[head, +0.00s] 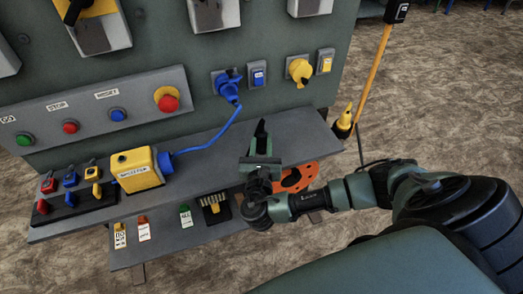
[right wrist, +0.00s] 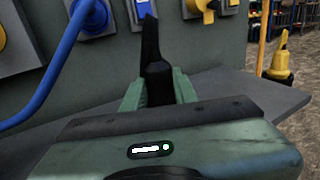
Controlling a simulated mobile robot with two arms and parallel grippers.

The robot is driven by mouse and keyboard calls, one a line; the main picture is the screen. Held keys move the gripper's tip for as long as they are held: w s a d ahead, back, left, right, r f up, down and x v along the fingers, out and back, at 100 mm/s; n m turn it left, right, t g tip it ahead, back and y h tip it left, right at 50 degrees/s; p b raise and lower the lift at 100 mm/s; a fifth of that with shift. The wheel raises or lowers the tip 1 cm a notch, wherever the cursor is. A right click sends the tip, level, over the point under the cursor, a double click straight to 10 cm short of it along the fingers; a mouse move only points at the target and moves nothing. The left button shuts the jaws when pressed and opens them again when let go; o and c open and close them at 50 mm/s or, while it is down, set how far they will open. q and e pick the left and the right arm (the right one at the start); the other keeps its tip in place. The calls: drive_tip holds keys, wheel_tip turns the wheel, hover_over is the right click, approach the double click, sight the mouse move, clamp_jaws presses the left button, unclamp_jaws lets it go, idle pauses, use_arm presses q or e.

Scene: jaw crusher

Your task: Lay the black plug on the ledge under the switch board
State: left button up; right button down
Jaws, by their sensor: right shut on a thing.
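The black plug (head: 261,130) stands up from between the jaws of my right gripper (head: 260,158), which is shut on it. In the right wrist view the black plug (right wrist: 152,75) points up between the green fingers. The grey ledge (head: 215,160) runs under the switch board (head: 85,112). In the head view the gripper and plug overlap the right part of the ledge; I cannot tell how high above it they are. The ledge (right wrist: 275,97) also shows behind the fingers in the right wrist view. My left gripper is not in view.
A yellow splitter box (head: 137,169) sits on the ledge, its blue cable rising to a blue plug (head: 228,85). Red, blue and yellow locks stand at the left. An orange item (head: 297,178) lies by my gripper. A lower shelf (head: 165,243) holds tags.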

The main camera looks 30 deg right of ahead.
sight(262, 153)
wheel_tip(262, 153, down, 4)
drive_tip(key=shift+f, duration=0.1)
drive_tip(key=c, duration=1.1)
unclamp_jaws()
drive_tip(key=shift+s, duration=0.1)
drive_tip(key=v, duration=1.2)
drive_tip(key=shift+b, duration=0.35)
